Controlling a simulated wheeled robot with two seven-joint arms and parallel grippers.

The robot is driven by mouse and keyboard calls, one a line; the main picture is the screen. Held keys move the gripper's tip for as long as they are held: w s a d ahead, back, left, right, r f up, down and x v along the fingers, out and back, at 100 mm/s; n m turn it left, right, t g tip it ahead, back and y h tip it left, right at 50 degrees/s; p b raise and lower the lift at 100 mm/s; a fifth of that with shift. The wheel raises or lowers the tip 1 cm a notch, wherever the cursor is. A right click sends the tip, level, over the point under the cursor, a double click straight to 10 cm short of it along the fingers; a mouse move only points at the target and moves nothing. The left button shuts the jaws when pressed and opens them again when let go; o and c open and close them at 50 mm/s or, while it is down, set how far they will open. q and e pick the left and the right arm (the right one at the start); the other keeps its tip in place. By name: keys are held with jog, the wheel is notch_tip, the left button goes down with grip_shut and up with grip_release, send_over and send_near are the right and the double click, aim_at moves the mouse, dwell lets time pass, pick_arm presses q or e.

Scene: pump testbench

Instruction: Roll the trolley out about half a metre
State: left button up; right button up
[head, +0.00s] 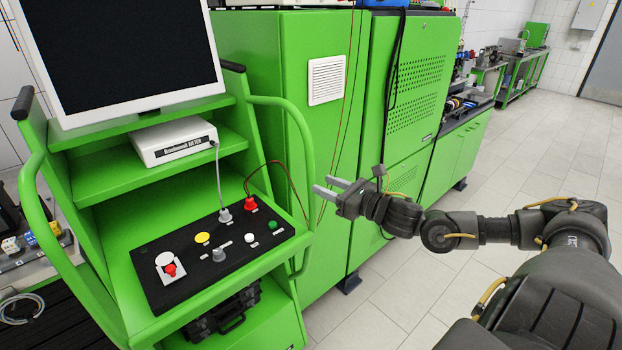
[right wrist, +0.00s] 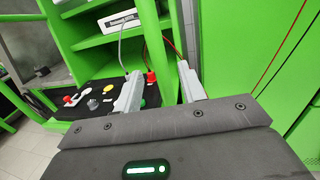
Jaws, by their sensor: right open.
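The green trolley (head: 110,182) stands at the left in the head view, with a tubular handle on each side. Its right handle (head: 309,150) bows outward beside the control panel. My right gripper (head: 323,186) is open and empty, its two grey fingers pointing left at this handle. In the right wrist view a green upright (right wrist: 155,45) shows between the two fingertips (right wrist: 160,76); I cannot tell whether the fingers reach around it. The trolley's left handle (head: 30,190) has no gripper at it. My left gripper is not in view.
The trolley carries a monitor (head: 120,50), a white meter box (head: 174,142), a black button panel (head: 215,250) and a black case (head: 228,312). Tall green cabinets (head: 335,130) stand close behind and right. Thin cables hang near the handle. Tiled floor (head: 385,305) is free at the right.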

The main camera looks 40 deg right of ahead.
aim_at(314, 181)
jog(key=shift+p+x, duration=0.8)
jog(key=shift+x, duration=1.15)
jog(key=shift+p+x, duration=0.3)
jog(key=shift+x, duration=0.6)
grip_shut()
